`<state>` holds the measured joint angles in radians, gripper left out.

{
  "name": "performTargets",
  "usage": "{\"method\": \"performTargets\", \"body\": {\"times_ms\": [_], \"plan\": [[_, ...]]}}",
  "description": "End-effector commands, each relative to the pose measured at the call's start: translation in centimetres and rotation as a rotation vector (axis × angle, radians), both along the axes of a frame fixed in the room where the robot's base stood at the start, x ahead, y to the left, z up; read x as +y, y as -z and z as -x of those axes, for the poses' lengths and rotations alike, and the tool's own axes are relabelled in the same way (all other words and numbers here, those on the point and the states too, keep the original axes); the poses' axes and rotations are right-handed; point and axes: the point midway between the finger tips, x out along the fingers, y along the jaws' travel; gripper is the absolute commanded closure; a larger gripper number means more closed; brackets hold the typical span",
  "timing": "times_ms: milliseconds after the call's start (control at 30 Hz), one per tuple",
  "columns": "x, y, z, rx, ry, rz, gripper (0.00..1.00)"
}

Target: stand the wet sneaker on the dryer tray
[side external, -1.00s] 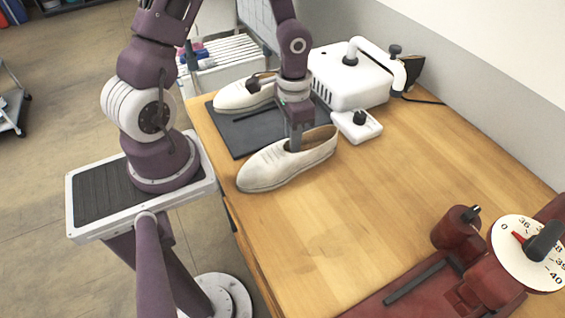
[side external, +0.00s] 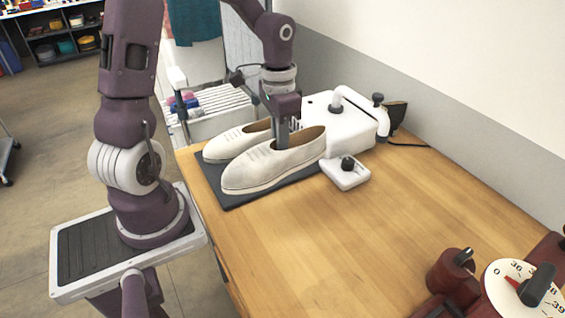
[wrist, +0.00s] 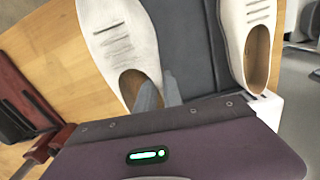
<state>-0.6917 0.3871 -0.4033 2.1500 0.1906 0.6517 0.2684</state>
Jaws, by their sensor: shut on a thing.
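A cream sneaker (side external: 262,170), its toe toward the lower left, is upright over the near side of the dark dryer tray (side external: 212,183). My gripper (side external: 281,143) points down and is shut on the sneaker's wall at the opening. Whether the sole touches the tray cannot be told. A second cream sneaker (side external: 225,145) stands on the tray's far side, partly behind the first. In the wrist view the held sneaker (wrist: 122,38) is left, the other sneaker (wrist: 236,25) right, with bare tray (wrist: 185,40) between them. Neither looks visibly wet.
A white dryer box (side external: 350,130) with a bent pipe stands behind the tray. A small white knob unit (side external: 346,172) sits close right of the held sneaker's heel. A dark red dial device (side external: 500,290) is at front right. The table's middle (side external: 330,240) is clear.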

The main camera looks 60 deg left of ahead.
Motion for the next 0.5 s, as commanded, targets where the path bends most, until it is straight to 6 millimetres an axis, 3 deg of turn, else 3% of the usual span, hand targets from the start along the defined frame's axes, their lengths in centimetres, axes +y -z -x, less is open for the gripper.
{"method": "performTargets", "body": {"times_ms": [100, 200, 300, 500], "plan": [[4.3, 0.3, -1.1, 0.0, -0.015, -0.013, 1.0], [7.0, 0.6, -1.4, 0.003, -0.017, -0.023, 1.0], [8.1, 0.8, -1.4, 0.006, -0.016, -0.028, 1.0], [8.3, 2.4, -1.4, 0.008, -0.014, -0.028, 1.0]]}}
